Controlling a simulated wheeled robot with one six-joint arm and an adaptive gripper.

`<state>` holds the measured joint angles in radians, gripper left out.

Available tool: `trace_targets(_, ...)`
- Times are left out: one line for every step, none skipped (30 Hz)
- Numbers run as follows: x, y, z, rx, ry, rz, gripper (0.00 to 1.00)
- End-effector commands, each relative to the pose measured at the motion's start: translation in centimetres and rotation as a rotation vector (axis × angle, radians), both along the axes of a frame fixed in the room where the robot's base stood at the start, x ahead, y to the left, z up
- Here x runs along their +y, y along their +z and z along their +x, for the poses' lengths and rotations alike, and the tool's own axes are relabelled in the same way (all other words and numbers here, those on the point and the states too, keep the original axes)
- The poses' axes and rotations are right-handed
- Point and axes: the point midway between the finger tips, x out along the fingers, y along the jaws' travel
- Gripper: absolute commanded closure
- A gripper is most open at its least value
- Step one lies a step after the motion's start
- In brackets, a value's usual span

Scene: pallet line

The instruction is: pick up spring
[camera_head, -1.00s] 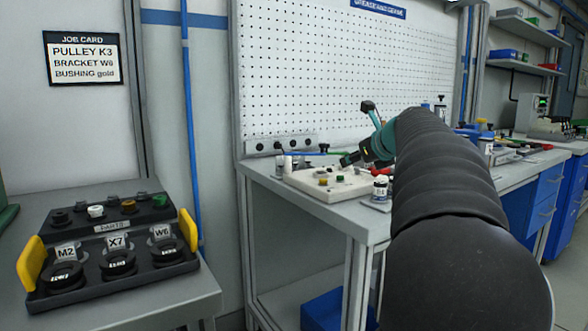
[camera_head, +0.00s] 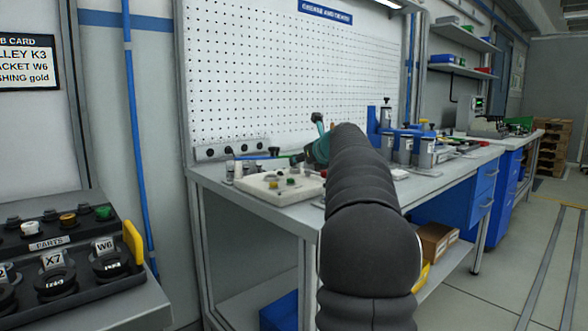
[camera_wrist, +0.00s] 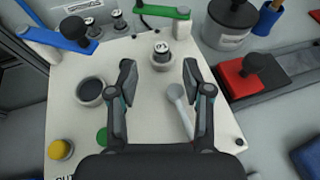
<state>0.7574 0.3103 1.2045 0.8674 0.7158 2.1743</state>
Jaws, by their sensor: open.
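My gripper (camera_wrist: 159,82) is open and empty above a pale fixture board (camera_wrist: 68,120) in the wrist view. No coil shape that I can clearly name as the spring shows. A small round-topped metal piece in a pale ring (camera_wrist: 161,55) stands ahead, between the finger directions. A light grey rod with a round head (camera_wrist: 178,95) lies on the board beside the right finger. A dark-centred cup (camera_wrist: 91,92) is left of the left finger.
A blue lever (camera_wrist: 55,40) and a green lever (camera_wrist: 162,12) flank the board's far side. A grey canister (camera_wrist: 229,25) and a red block (camera_wrist: 245,80) stand to the right. In the head view, a black parts tray (camera_head: 45,262) is on the left table.

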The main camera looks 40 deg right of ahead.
Motion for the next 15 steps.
trace_targets(-0.2, -0.3, 0.8, 0.002, 0.002, 0.001, 0.50)
trace_targets(-0.3, -0.4, 1.2, 0.002, 0.002, 0.000, 0.50)
trace_targets(-0.5, -0.5, 1.7, 0.002, 0.003, 0.001, 0.50)
trace_targets(-0.6, -0.6, 2.1, 0.003, 0.004, 0.000, 0.50)
trace_targets(-0.7, -0.7, 2.4, 0.003, 0.004, 0.000, 0.50)
trace_targets(-0.7, -1.0, 2.9, 0.003, 0.003, 0.001, 0.50)
trace_targets(-0.8, -1.1, 3.2, 0.003, 0.003, 0.001, 0.50)
trace_targets(-0.9, -1.2, 3.4, 0.002, 0.002, 0.000, 0.50)
trace_targets(-0.9, -1.3, 3.7, 0.002, 0.002, 0.000, 0.50)
trace_targets(-1.0, -1.3, 3.8, 0.001, 0.002, 0.000, 0.50)
trace_targets(-1.0, -1.4, 3.9, 0.001, 0.001, 0.000, 0.50)
trace_targets(-1.0, -1.4, 4.0, 0.001, 0.001, 0.000, 0.50)
trace_targets(-1.0, -1.4, 4.0, 0.001, 0.001, 0.000, 0.50)
trace_targets(-1.0, -1.4, 4.0, 0.001, 0.001, 0.000, 0.50)
trace_targets(-1.0, -1.4, 4.0, 0.001, 0.001, 0.000, 0.50)
